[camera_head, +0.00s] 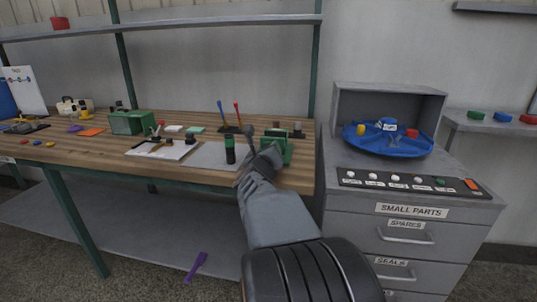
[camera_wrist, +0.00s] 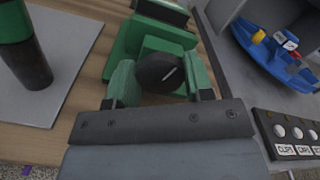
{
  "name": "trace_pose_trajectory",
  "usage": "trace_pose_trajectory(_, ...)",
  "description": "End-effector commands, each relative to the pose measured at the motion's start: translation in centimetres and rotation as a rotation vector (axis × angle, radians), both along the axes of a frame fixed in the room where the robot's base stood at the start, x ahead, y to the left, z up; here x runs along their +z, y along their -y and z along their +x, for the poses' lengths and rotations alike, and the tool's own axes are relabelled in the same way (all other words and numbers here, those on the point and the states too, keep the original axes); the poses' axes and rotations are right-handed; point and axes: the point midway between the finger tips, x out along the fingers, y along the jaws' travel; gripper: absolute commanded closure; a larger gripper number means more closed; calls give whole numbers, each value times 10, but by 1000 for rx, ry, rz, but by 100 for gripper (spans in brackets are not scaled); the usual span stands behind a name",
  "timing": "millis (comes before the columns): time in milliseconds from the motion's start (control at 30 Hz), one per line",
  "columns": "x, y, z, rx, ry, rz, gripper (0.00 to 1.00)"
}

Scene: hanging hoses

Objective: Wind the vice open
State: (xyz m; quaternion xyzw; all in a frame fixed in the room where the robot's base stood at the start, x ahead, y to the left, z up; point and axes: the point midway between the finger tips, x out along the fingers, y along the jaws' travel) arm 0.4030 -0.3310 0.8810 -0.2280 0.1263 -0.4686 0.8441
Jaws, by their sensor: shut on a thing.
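The green vice (camera_head: 287,150) stands at the right end of the wooden workbench. In the wrist view the vice (camera_wrist: 161,36) fills the upper middle. A dark round knob (camera_wrist: 158,72) with a pale line on its face sits at the vice's near side. My gripper (camera_wrist: 160,88) is shut on this knob, one finger on each side. In the head view my gripper (camera_head: 262,160) is at the vice's near side and hides part of it. The gap between the vice's jaws cannot be made out.
A black-and-green cylinder (camera_head: 230,149) stands on a grey mat (camera_head: 207,156) left of my gripper. The small-parts cabinet (camera_head: 345,185) with a blue round tray (camera_head: 390,144) is close on the right. A shelf (camera_head: 200,26) runs above the bench.

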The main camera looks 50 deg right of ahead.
Motion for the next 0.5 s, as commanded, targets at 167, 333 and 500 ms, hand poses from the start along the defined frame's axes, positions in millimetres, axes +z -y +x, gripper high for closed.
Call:
trace_pose_trajectory(167, -1, 0, 0, 0, -92, -57, 76)
trace_pose_trajectory(333, 0, 0, 0, -1, -103, -63, 76)
trace_pose_trajectory(500, 0, 0, 0, -1, -102, -63, 50)
